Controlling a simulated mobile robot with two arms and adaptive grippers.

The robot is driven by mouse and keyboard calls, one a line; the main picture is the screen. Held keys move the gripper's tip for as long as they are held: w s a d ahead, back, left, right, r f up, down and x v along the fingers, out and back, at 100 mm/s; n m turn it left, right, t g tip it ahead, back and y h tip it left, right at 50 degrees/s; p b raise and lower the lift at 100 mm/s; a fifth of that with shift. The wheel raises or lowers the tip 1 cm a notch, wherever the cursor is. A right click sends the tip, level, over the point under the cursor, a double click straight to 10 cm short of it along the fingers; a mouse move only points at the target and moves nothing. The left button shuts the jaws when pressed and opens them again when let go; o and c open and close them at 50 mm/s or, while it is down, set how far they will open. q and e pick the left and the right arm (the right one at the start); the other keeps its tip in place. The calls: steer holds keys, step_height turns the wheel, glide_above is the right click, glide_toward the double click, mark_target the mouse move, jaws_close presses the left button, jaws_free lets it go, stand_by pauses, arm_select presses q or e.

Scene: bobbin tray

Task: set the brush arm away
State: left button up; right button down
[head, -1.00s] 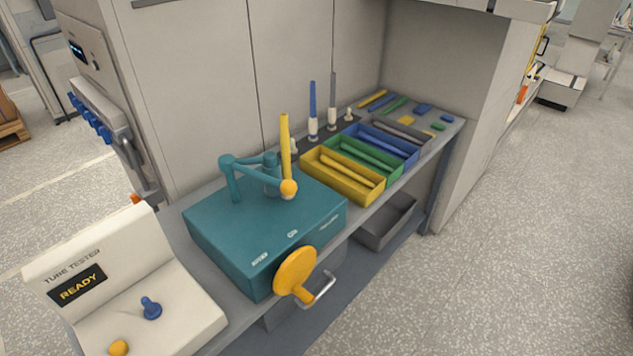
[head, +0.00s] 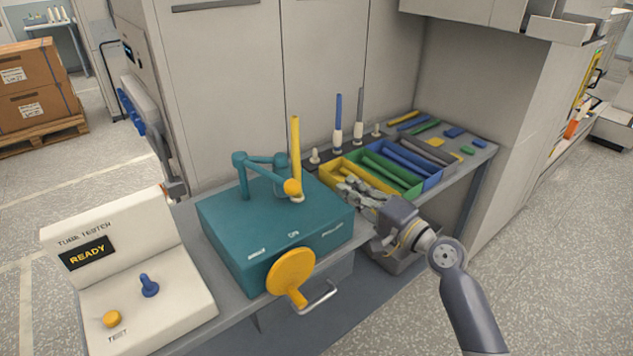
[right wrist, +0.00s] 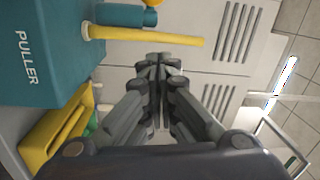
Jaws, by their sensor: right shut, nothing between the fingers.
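The teal brush arm (head: 263,164) sits on top of the teal puller box (head: 228,215). It reaches from a post on the left to a yellow ball end (head: 293,187), which lies against the foot of an upright yellow tube (head: 296,145). My right gripper (head: 346,184) is right of the tube, over the yellow bin, apart from the arm. In the right wrist view its fingers (right wrist: 158,62) are closed together and empty, with the yellow tube (right wrist: 150,37) beyond them and the puller box (right wrist: 45,60) at left. My left gripper is not in view.
The yellow bin (head: 331,166), green bin (head: 392,170) and blue bin (head: 405,163) stand right of the puller, with upright tubes behind. A yellow crank (head: 290,272) projects from the box front. The white tube tester (head: 180,300) stands at left.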

steer(key=shift+w, duration=0.1)
steer(key=w+a+p, duration=0.3)
steer(key=w+a, duration=0.1)
steer(key=a, duration=0.4)
steer(key=shift+w+a+f+p, duration=0.2)
steer(key=shift+p, duration=0.2)
stand_by(0.4)
